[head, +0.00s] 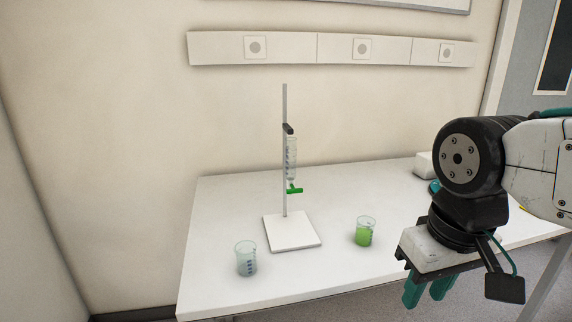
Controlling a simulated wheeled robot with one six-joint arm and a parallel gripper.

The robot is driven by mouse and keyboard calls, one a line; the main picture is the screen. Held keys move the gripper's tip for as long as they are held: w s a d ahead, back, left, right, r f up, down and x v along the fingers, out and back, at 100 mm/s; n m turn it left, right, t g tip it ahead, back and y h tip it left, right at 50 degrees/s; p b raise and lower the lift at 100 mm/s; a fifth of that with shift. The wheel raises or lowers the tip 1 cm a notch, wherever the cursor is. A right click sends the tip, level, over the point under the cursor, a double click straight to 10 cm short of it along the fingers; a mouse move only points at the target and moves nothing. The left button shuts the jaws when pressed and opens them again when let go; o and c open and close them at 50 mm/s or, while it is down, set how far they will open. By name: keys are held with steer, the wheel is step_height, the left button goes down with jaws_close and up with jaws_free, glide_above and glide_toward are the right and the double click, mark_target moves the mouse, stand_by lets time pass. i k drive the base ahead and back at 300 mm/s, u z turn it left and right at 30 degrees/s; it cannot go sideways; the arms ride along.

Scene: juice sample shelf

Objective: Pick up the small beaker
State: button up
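Two glass beakers stand upright on the white table. A clear beaker with a pale bluish tint (246,261) is at the front left. A beaker holding green liquid (364,236) is to the right of the stand and looks slightly smaller in the picture. My gripper (427,294) is at the right, with its two teal fingers pointing down and a gap between them. It looks open, and nothing shows between the fingers. It is apart from both beakers, to the right of and nearer than the green one.
A stand with a white base (292,232) and a tall rod holds a burette (291,160) with a green tap between the beakers. A white box (424,165) is at the table's back right, partly hidden by my arm. The white table (215,215) is clear at its left.

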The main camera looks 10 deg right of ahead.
mark_target(366, 224)
steer(key=k, duration=0.5)
steer(key=z, duration=1.95)
steer(key=i, duration=1.4)
steer(key=u, duration=2)
